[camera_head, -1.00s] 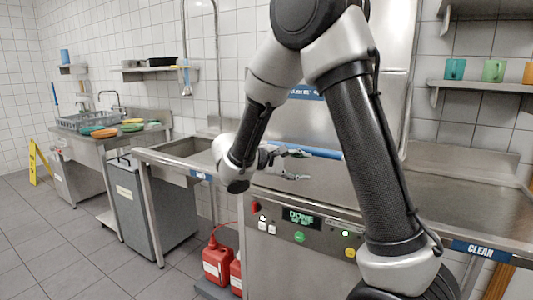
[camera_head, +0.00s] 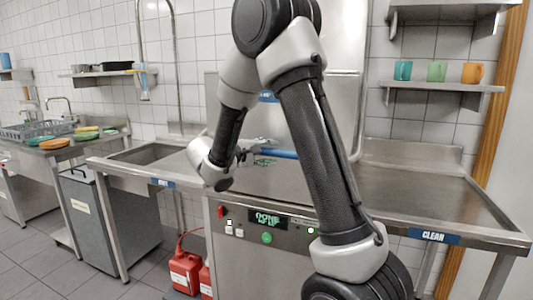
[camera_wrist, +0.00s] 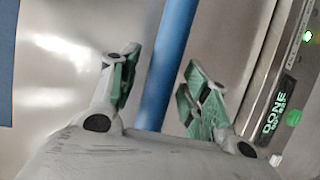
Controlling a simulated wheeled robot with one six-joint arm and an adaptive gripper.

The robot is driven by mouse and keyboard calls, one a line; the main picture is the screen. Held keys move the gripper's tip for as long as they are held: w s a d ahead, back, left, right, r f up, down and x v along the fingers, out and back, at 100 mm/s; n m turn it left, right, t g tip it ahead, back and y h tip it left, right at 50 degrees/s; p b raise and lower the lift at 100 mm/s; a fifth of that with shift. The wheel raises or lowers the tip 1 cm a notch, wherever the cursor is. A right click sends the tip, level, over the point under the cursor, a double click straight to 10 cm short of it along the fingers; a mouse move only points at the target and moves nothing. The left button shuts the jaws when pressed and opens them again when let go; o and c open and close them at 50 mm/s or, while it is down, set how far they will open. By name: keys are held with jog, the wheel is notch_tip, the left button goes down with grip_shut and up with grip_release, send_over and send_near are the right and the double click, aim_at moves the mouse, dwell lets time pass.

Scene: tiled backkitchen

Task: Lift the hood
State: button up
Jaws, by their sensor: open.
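The steel hood (camera_head: 343,105) of the dishwasher stands behind my arm in the head view, partly hidden by it. A blue bar handle (camera_head: 284,154) runs across its lower front. My gripper (camera_head: 264,152) is at the left part of this handle, with its fingers pointing right. In the wrist view the blue handle (camera_wrist: 172,60) passes between the two open green-padded fingers of my gripper (camera_wrist: 163,85). Gaps show on both sides of the handle, and the jaws are not shut on it. The hood's shiny steel front (camera_wrist: 65,85) fills the left of the wrist view.
The control panel (camera_head: 267,228) below the hood reads "DONE". A counter marked CLEAN (camera_head: 425,195) is at right, a sink counter (camera_head: 140,160) at left. Red canisters (camera_head: 186,272) stand on the floor. A shelf with cups (camera_head: 437,72) hangs at right.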

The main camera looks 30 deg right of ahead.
grip_shut()
jog(key=shift+r, duration=0.1)
notch_tip(320, 180, up, 41)
jog(key=n+g+y, duration=0.1)
jog(key=y, duration=0.1)
jog(key=shift+d, duration=0.15)
jog(key=shift+r, duration=0.15)
grip_release()
jog(key=shift+w, duration=0.1)
